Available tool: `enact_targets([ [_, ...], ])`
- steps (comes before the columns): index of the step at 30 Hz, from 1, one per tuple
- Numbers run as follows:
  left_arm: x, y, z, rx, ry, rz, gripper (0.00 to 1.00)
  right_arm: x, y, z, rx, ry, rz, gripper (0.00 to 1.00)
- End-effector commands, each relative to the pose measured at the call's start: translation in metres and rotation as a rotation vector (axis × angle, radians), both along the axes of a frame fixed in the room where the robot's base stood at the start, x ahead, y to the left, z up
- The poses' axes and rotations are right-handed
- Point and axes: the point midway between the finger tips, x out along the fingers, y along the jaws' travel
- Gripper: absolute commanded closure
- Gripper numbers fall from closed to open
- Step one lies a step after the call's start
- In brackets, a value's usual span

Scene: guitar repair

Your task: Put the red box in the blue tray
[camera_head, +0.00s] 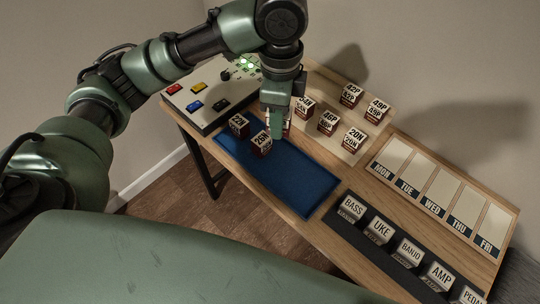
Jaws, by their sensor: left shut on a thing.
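The blue tray (292,182) lies flat on the wooden table, its right part bare. My left gripper (277,128) points down over the tray's back edge, shut on a small box (287,124) with a white top and dark red lower part. The gripper hides most of this box, and I cannot tell whether it touches the tray. Two similar labelled boxes, one marked 22N (239,126) and another (261,143), stand at the tray's left end, just left of the gripper. My right gripper is not in view.
Several similar boxes, including 42P (351,95) and 46P (328,123), stand on a pale board behind the tray. A control panel (209,120) with coloured blocks is at left. A weekday rack (418,190) and a dark strip of name cards (381,235) are at right.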

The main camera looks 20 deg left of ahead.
Motion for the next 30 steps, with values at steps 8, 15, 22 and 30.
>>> enact_targets([
  [8, 0.019, -0.015, 0.008, 0.005, -0.004, -0.487, 1.00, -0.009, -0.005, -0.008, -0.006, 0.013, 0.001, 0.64],
  [15, 0.019, -0.017, -0.018, 0.006, 0.003, -0.568, 1.00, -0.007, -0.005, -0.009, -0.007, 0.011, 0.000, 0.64],
  [22, 0.019, -0.016, -0.079, 0.006, 0.003, -0.566, 1.00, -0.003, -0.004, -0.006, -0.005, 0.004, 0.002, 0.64],
  [30, 0.019, -0.016, -0.137, 0.006, 0.000, -0.566, 1.00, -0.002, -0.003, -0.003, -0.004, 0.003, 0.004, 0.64],
])
